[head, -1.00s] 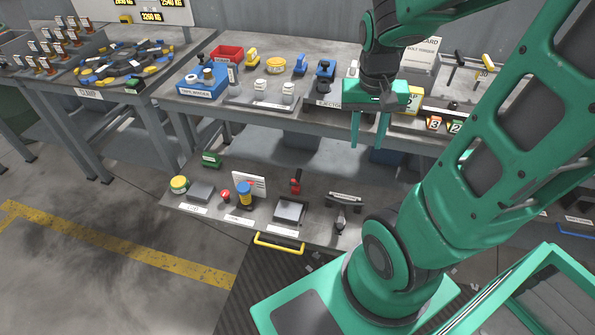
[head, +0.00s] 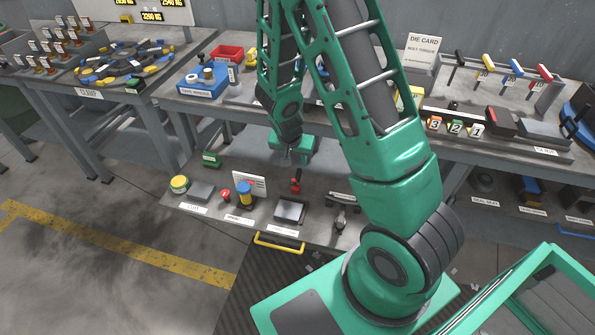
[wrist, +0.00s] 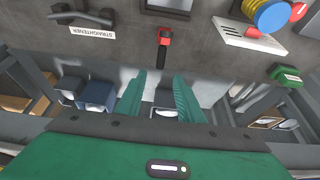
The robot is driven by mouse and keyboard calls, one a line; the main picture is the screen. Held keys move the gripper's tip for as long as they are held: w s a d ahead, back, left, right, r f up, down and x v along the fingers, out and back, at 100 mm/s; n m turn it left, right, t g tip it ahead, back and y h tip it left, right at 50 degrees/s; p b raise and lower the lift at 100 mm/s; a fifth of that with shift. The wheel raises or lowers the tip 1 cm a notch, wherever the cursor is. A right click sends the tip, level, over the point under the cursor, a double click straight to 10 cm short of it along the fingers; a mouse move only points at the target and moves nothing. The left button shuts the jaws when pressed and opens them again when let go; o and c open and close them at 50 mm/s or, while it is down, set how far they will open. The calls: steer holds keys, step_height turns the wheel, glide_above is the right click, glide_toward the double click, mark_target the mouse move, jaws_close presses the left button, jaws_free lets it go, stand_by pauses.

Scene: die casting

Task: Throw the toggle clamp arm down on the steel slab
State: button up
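The toggle clamp (head: 296,182), with a red handle, stands on the lower shelf just behind the steel slab (head: 289,211). In the wrist view, the clamp's red end and dark shaft (wrist: 164,46) show above the fingertips, and the slab (wrist: 168,5) is cut off by the top edge. The clamp arm appears raised, off the slab. My gripper (head: 294,157) is near the shelf's back edge, behind the clamp and apart from it. In the wrist view, its two green fingers (wrist: 161,82) are apart with nothing between them.
On the lower shelf, a blue-and-yellow cylinder (head: 244,194) and a white card stand left of the slab. A dark straightener (head: 342,200) is to its right. A green block (head: 211,159) lies at the back left. The upper bench (head: 170,92) overhangs behind.

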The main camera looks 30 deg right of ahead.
mark_target(299, 171)
steer(key=shift+x, duration=5.5)
steer(key=shift+w+a, duration=0.1)
jaws_close()
